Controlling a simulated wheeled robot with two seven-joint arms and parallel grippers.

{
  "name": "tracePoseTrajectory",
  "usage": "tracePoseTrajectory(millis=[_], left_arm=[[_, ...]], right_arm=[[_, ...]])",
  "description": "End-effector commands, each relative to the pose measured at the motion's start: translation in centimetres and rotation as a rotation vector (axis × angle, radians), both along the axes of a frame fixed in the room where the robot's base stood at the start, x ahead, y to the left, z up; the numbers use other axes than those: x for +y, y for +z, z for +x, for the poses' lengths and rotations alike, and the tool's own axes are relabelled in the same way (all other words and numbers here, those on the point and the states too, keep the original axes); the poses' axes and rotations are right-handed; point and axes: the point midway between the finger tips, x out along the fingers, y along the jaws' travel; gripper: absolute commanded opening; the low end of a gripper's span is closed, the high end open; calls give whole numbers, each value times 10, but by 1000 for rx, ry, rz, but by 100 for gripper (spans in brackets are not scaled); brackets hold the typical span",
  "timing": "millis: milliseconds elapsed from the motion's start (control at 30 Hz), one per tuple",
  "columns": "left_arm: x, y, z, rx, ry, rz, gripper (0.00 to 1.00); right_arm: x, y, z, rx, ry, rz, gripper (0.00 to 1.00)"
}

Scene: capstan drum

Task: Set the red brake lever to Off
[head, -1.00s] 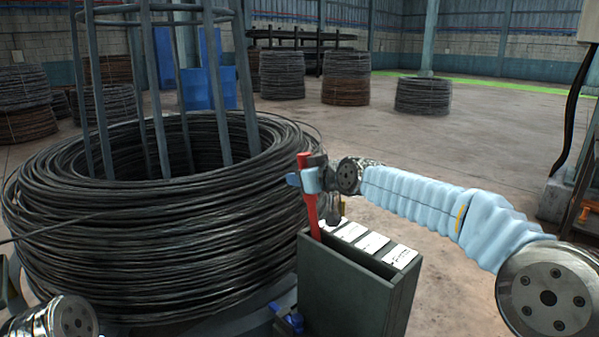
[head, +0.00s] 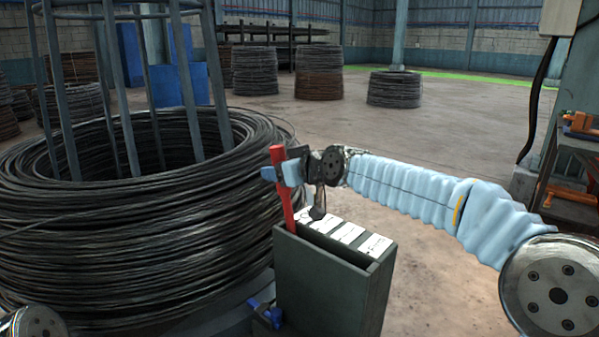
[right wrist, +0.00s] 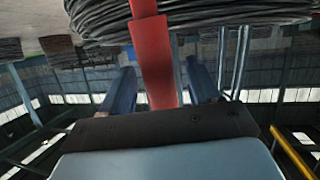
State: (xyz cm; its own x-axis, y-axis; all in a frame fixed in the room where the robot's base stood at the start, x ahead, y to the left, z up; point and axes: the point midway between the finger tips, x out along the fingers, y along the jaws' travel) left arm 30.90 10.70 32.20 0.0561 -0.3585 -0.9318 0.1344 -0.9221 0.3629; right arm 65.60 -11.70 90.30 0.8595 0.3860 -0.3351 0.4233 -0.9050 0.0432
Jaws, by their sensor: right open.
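The red brake lever (head: 283,195) rises from the left end of the slot in a dark green box (head: 318,290), its top leaning slightly left. White label plates (head: 345,234) line the box top to its right; their text is too small to read. My right gripper (head: 281,173) is open at the lever's upper part. In the right wrist view, the lever (right wrist: 155,65) passes between the two blue fingers (right wrist: 161,92), with a gap on each side. My left gripper is out of view; only part of that arm shows at the lower left.
A large wire coil (head: 130,225) with upright grey bars stands close left of the box. A blue fitting (head: 265,314) sits by the box's lower left. A bench with orange tools (head: 580,125) is at right. Open floor lies behind the box.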

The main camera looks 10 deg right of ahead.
Motion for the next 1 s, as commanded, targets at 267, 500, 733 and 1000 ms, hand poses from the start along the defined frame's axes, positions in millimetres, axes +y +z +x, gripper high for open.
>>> tracePoseTrajectory(millis=[267, 500, 733, 1000], left_arm=[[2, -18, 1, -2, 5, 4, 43], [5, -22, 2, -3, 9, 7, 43], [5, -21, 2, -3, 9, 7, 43], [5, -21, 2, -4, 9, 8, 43]], right_arm=[[-27, 21, -58, -4, -2, 0, 61], [-37, 32, -83, -1, -1, -1, 61], [-38, 33, -86, 0, 1, 0, 61], [-38, 33, -85, 0, 0, -1, 61]])
